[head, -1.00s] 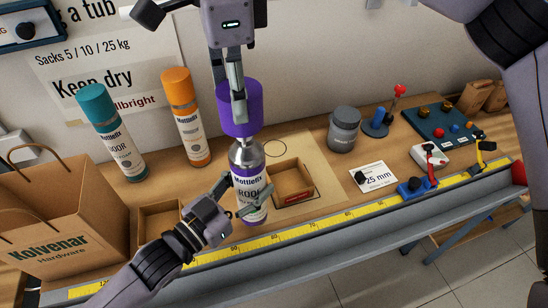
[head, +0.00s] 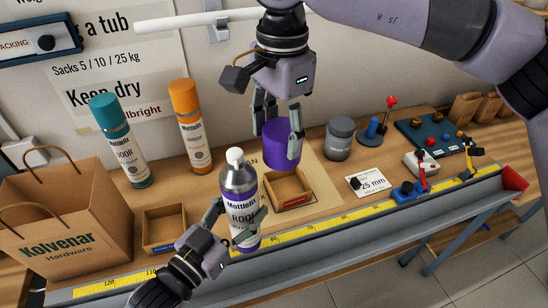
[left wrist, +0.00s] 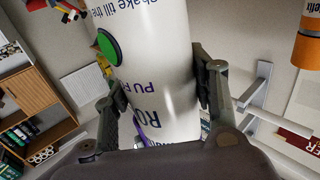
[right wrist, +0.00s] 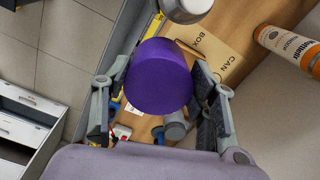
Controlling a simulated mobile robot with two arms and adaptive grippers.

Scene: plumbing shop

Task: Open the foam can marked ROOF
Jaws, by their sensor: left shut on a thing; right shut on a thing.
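The foam can marked ROOF (head: 240,207) stands upright, held by my left gripper (head: 235,222) around its lower body. Its purple cap is off, and a white nozzle tip shows on top. The can fills the left wrist view (left wrist: 160,65) between the fingers. My right gripper (head: 279,132) is shut on the purple cap (head: 281,148), above and to the right of the can. The cap also shows between the fingers in the right wrist view (right wrist: 158,78). The can's dome (right wrist: 186,8) shows at that view's top edge.
A cardboard tray (head: 289,202) with a red label lies below the cap, on a board. Another tray (head: 165,246) is at left, beside a paper bag (head: 70,222). Teal (head: 126,150) and orange (head: 193,135) cans stand behind. A grey jar (head: 339,140) is to the right.

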